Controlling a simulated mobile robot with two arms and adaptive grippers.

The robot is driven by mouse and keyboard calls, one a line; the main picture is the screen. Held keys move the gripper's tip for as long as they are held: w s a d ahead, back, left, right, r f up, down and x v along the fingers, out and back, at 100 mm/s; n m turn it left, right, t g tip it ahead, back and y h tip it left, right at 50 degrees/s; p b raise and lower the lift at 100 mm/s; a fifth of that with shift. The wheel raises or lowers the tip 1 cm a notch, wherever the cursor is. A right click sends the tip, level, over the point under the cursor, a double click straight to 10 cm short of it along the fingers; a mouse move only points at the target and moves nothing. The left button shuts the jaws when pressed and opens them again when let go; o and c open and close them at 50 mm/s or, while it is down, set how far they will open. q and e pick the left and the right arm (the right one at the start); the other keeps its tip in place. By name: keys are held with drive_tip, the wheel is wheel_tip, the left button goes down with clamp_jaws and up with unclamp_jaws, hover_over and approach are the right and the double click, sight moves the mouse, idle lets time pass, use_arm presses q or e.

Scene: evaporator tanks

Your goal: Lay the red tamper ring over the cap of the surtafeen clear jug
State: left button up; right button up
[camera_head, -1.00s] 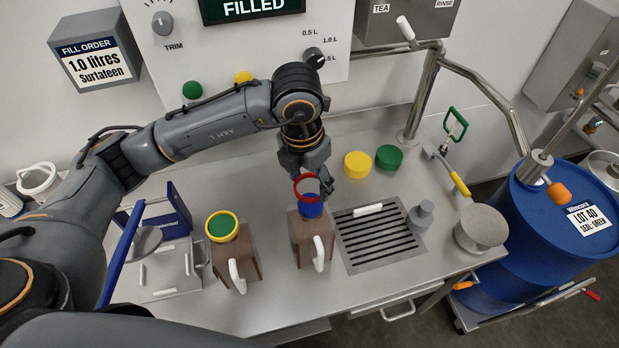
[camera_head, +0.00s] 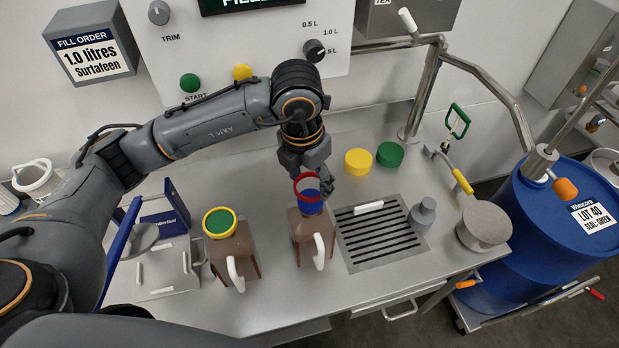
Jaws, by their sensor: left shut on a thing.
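A brown-filled jug (camera_head: 302,238) with a white handle and a blue cap (camera_head: 309,204) stands upright on the counter, left of the drain grate. My left gripper (camera_head: 314,183) is above and just behind it, shut on the red tamper ring (camera_head: 307,176). The ring is tilted, its face toward the camera. Its lower edge is close to the cap's top; I cannot tell whether they touch. The gripper's fingertips are partly hidden behind the ring. A second brown jug (camera_head: 236,254) at left has a green cap with a yellow ring around it (camera_head: 220,223). My right gripper is not in view.
A drain grate (camera_head: 380,240) with a white bar on it lies right of the blue-capped jug. A yellow cap (camera_head: 358,162) and a green cap (camera_head: 389,155) sit behind. A grey knobbed piece (camera_head: 423,214), a round steel disc (camera_head: 484,228) and a blue drum (camera_head: 545,225) are at right.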

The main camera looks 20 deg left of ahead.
sight(309, 191)
use_arm(q)
drive_tip(key=shift+b, duration=0.3)
idle(0.4)
idle(0.4)
drive_tip(key=shift+f, duration=0.15)
drive_tip(key=shift+f+b, duration=1.8)
drive_tip(key=shift+b, duration=0.25)
drive_tip(key=o, duration=0.7)
drive_tip(key=shift+o, duration=0.2)
drive_tip(key=shift+r, duration=0.1)
wheel_tip(309, 191, up, 7)
drive_tip(key=p, duration=0.3)
drive_tip(key=shift+p, duration=0.3)
